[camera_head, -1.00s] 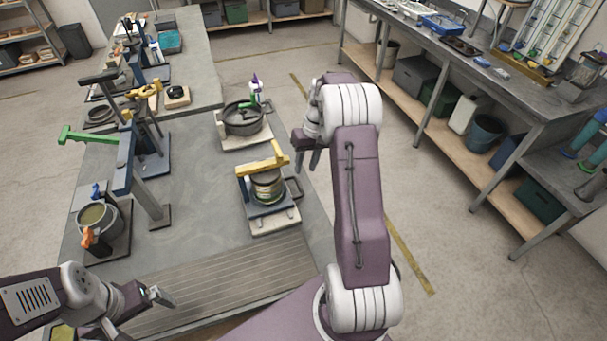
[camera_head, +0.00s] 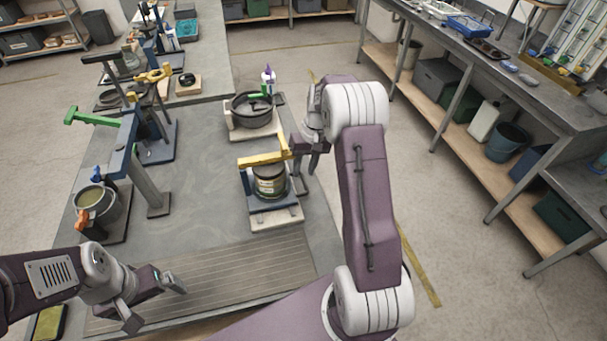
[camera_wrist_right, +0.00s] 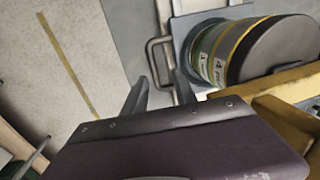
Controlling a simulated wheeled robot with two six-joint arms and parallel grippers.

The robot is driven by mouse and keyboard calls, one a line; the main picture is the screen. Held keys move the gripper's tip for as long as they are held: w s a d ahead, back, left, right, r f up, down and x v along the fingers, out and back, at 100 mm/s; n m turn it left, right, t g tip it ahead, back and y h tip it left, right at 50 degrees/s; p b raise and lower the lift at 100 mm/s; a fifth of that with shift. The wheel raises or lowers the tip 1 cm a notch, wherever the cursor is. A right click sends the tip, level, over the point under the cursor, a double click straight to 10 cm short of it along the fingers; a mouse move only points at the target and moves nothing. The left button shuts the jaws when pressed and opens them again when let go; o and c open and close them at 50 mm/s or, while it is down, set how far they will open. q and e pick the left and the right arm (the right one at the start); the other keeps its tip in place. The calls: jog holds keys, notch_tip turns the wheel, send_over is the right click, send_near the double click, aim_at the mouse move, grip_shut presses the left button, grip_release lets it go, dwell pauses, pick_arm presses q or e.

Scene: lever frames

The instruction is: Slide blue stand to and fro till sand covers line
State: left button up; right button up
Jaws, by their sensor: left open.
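The blue stand (camera_head: 257,204) sits on a pale base plate near the table's right edge. It carries a dark jar (camera_head: 268,182) with a yellow lever (camera_head: 265,159) across its top. In the right wrist view the jar (camera_wrist_right: 215,52) has a pale label and yellow band; sand level and line cannot be made out. A grey metal handle (camera_wrist_right: 152,62) sticks out from the stand's side. My right gripper (camera_head: 308,165) is open beside the stand; its fingertips (camera_wrist_right: 160,88) are close to the handle, contact unclear. My left gripper (camera_head: 155,300) is open and empty over the table's ribbed front.
A black pan (camera_head: 252,112) on a pale board stands behind the stand. A bucket (camera_head: 98,205) and a blue post with a green lever (camera_head: 92,118) stand at the left. The grey tabletop (camera_head: 205,180) between is clear.

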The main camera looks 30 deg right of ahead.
aim_at(303, 179)
jog(key=f, duration=0.2)
jog(key=d+f, duration=0.1)
jog(key=shift+w+f, duration=0.3)
jog(key=shift+f, duration=0.05)
jog(key=shift+s+a+r, duration=0.15)
jog(key=shift+a, duration=0.3)
jog(key=shift+c, duration=0.5)
jog(key=c, duration=0.5)
jog(key=shift+d, duration=0.2)
grip_shut()
